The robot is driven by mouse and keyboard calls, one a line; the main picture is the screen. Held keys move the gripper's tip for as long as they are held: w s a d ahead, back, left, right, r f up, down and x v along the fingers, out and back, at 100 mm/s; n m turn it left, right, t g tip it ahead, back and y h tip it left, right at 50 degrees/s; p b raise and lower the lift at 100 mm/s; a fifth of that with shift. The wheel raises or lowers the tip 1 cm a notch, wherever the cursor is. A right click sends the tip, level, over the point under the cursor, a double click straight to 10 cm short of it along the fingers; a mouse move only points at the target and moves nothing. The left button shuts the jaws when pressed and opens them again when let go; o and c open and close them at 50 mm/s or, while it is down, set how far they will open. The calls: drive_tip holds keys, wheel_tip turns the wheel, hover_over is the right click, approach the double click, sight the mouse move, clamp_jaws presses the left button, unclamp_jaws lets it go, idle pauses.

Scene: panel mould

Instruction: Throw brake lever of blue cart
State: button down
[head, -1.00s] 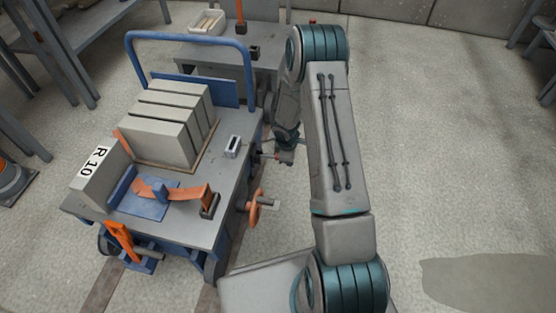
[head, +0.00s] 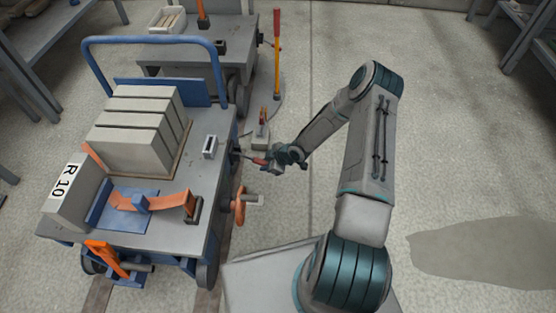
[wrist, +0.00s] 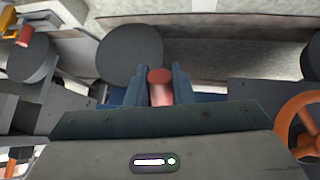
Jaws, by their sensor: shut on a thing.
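The blue cart (head: 160,222) stands on the left in the head view, with a blue push handle and a grey top. Its brake lever (head: 257,160), a thin rod with a red grip, sticks out from the cart's right side. My gripper (head: 268,161) is at this lever. In the wrist view the round red end of the lever (wrist: 160,78) shows between the two fingers of my gripper (wrist: 160,90), which is shut on it. The rest of the lever is hidden behind the grip and fingers.
An orange handwheel (head: 239,206) juts from the cart's side, nearer than the lever. Grey blocks (head: 135,128) and an R 10 block (head: 68,195) sit on top. A second cart (head: 185,62) and a red-and-yellow upright lever (head: 277,55) stand behind. Floor on the right is free.

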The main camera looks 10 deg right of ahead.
drive_tip(key=shift+w+f, duration=0.1)
drive_tip(key=shift+f, duration=0.1)
idle(0.4)
drive_tip(key=c, duration=1.3)
unclamp_jaws()
drive_tip(key=shift+p+v, duration=3)
drive_tip(key=shift+v, duration=3.85)
drive_tip(key=shift+d+f, duration=0.1)
